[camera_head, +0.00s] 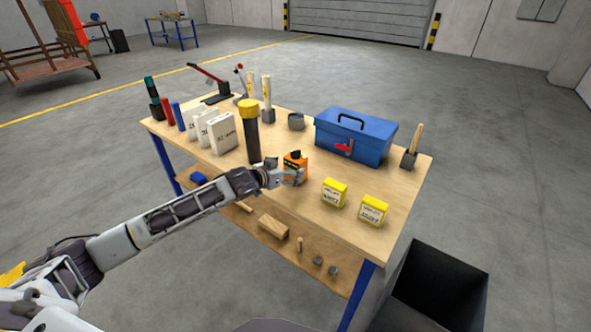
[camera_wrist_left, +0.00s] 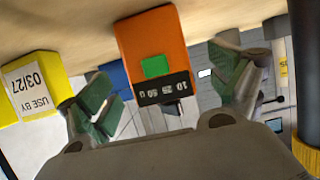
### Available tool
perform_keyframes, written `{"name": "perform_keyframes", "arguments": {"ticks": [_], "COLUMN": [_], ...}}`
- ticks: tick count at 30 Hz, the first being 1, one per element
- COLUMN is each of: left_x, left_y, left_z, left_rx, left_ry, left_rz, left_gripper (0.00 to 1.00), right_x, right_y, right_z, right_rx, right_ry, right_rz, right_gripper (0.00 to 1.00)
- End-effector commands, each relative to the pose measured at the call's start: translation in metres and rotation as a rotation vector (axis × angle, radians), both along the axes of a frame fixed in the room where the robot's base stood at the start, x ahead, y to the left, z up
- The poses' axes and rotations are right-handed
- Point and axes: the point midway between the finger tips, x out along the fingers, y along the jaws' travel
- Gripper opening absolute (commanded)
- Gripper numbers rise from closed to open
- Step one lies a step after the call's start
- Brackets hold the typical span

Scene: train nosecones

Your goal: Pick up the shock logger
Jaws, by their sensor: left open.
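The shock logger is an orange box with a black top (camera_head: 295,163), standing near the front edge of the workbench (camera_head: 222,168) in the head view. In the left wrist view the orange shock logger (camera_wrist_left: 153,38) shows a green square and a dark strip marked 10 25 50 G; this view is turned over, with the bench top above. My left gripper (camera_head: 291,177) is right in front of it, partly covering its lower part. In the left wrist view its green-padded fingers (camera_wrist_left: 165,88) are spread on either side of the box, open and empty. My right gripper is not seen.
A tall black cylinder with a yellow top (camera_head: 252,130) stands close left of the logger. Yellow boxes (camera_head: 334,193) (camera_head: 374,211) stand to its right. A blue toolbox (camera_head: 357,137) is behind right, white boxes (camera_head: 223,134) at left. A dark open bin (camera_head: 437,290) stands on the floor.

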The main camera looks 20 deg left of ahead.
Motion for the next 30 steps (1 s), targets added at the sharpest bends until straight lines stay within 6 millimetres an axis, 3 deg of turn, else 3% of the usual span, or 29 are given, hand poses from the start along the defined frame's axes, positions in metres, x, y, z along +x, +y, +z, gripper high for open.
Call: {"name": "perform_keyframes", "arguments": {"ticks": [13,30], "left_x": [0.012,0.044], "left_y": [-0.005,-0.017], "left_z": [-0.005,-0.021], "left_rx": [-0.001,0.0], "left_ry": [-0.001,0.001], "left_rz": [0.0,0.0], "left_gripper": [0.92,0.92], "right_x": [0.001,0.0], "right_y": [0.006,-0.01], "right_z": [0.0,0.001], "right_rx": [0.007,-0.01], "right_ry": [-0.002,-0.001], "right_rz": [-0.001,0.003], "right_gripper": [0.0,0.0]}}
